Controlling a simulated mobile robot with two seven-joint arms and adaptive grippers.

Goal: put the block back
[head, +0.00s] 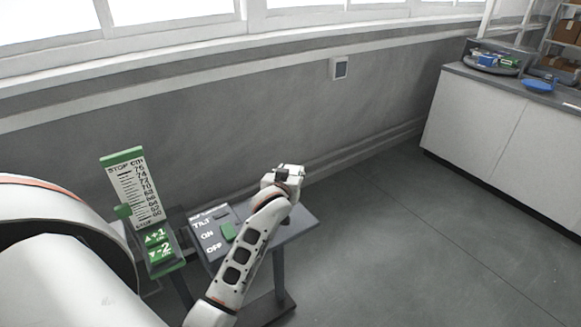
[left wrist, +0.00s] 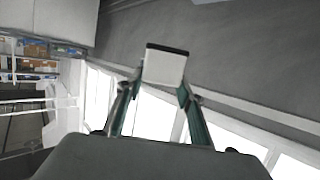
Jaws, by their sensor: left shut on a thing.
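A pale block (left wrist: 165,66) with a dark edge shows in the left wrist view between the fingertips of my left gripper (left wrist: 160,92), which is shut on it. In the head view my left gripper (head: 289,171) is at the end of the arm, above the right part of a small grey table (head: 296,222). The block cannot be told apart from the gripper there. It appears held up, clear of any surface in the wrist view. My right gripper is not in view.
An upright scale board (head: 135,187) with a green top stands at the left. Below it are green +1 and -2 buttons (head: 158,245). A tilt panel (head: 208,236) has a green switch (head: 228,232). A white counter (head: 500,125) stands at the right. The floor between is clear.

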